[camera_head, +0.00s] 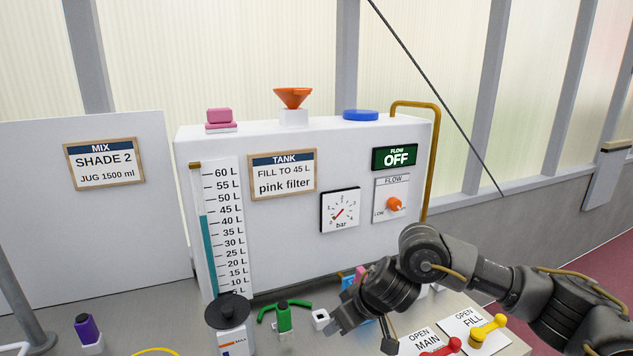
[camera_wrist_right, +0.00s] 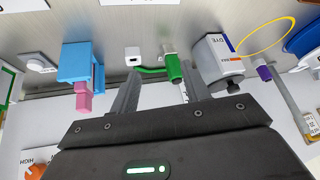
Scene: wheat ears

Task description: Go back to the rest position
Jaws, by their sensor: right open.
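My right gripper (camera_head: 362,335) is in front of the tank panel, low over the bench, with its arm coming in from the right. In the right wrist view its two fingers (camera_wrist_right: 160,78) stand apart with nothing held between them. Beyond the fingers are a green-handled item (camera_wrist_right: 173,68) and a small white block (camera_wrist_right: 132,57), both apart from the jaws as far as I can tell. My left gripper is in neither view.
The white tank (camera_head: 300,240) reads OFF on its flow sign (camera_head: 395,157). A grey dye container (camera_head: 235,340), a purple item (camera_head: 86,328), a red lever (camera_head: 442,348) and a yellow lever (camera_head: 488,327) stand on the bench. A blue box (camera_wrist_right: 78,62) is partly hidden by my arm in the head view.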

